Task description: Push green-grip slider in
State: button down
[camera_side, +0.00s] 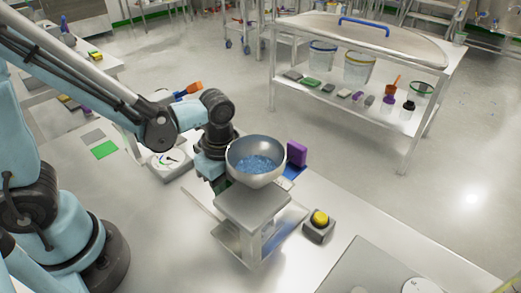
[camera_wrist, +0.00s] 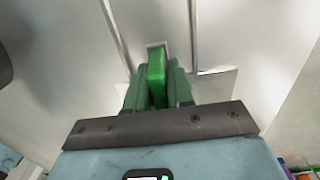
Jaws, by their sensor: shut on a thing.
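The green grip of the slider (camera_wrist: 156,78) shows in the wrist view between the two dark green fingers of my gripper (camera_wrist: 157,88). My gripper is shut on this grip. A grey metal plate or mount lies just beyond the grip. In the side view the grip and my fingertips are hidden behind a metal bowl (camera_side: 255,149) of blue granules. The bowl stands above a metal stand (camera_side: 250,205) with a chute-like tray below. How far the slider is in cannot be told.
A yellow button on a grey box (camera_side: 318,224) stands right of the stand. A purple block (camera_side: 297,153) is behind the bowl. The table front right holds a grey panel (camera_side: 375,270).

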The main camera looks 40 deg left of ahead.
jog(key=c, duration=1.1)
grip_release()
jog(key=shift+d, duration=0.3)
jog(key=shift+a, duration=0.1)
